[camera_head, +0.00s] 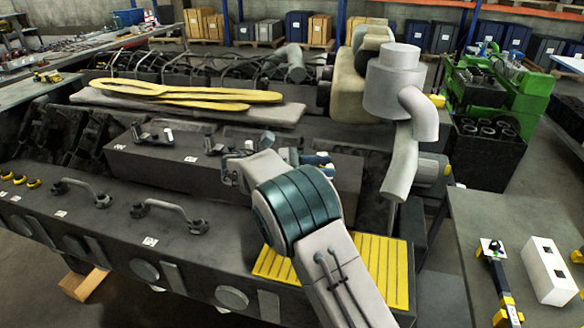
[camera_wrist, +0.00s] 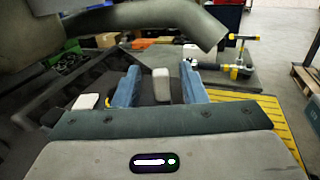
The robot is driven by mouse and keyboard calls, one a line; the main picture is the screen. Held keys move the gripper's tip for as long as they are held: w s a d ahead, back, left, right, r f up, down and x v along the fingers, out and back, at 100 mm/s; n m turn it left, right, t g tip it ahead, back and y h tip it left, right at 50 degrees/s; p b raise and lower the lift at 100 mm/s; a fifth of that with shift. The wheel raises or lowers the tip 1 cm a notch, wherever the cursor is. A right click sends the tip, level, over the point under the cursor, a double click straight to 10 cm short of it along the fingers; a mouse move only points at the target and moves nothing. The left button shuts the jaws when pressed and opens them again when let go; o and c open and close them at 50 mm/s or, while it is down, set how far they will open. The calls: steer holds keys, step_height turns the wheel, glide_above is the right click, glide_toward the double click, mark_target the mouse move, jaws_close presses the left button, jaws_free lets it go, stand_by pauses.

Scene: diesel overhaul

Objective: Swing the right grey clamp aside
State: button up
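My gripper (camera_wrist: 160,84) is open in the wrist view, with one blue finger on each side of a pale grey upright block. This block, seemingly the right grey clamp (camera_wrist: 161,84), stands between the fingers with a gap to each; I cannot tell how deep it lies. A second, whiter block (camera_wrist: 86,101) sits left of the left finger. The clamp's base is hidden.
A large grey bent pipe (camera_head: 400,150) hangs right of my gripper and crosses the top of the wrist view (camera_wrist: 170,25). Grey handles (camera_head: 170,213) stand on the front cover. A yellow slatted platform (camera_head: 375,262) and a table (camera_head: 500,215) with a tool lie right.

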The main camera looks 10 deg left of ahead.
steer(key=v, duration=1.2)
